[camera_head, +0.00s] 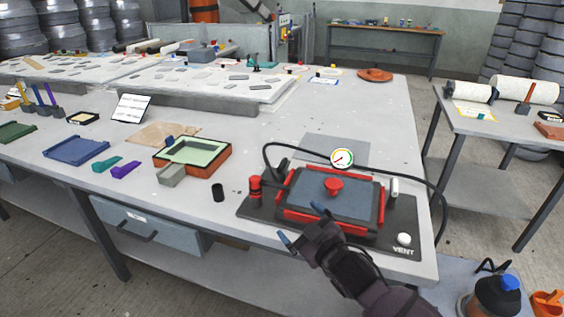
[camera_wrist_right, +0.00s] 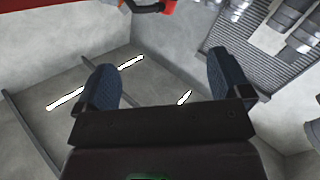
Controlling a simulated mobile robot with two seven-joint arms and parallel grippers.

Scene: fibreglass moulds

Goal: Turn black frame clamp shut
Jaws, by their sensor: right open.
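A black vacuum fixture (camera_head: 262,207) lies at the front right of the table in the head view. On it a black frame (camera_head: 378,184) edged with red bars surrounds a blue-grey panel (camera_head: 355,201) with a red knob (camera_head: 333,187). A small black part (camera_head: 280,168) stands at the frame's back left corner; I cannot tell which part is the clamp or whether it is shut. My right gripper (camera_head: 302,224) is open and empty by the fixture's front edge, seemingly touching nothing. Its spread blue fingers show in the right wrist view (camera_wrist_right: 162,80). My left gripper is out of view.
A black hose (camera_head: 402,171) arcs behind the fixture, near a round gauge (camera_head: 342,159). A red-capped post (camera_head: 255,188), a white knob (camera_head: 404,239) and a small black cylinder (camera_head: 218,193) stand near. An orange mould tray (camera_head: 223,167) lies to the left.

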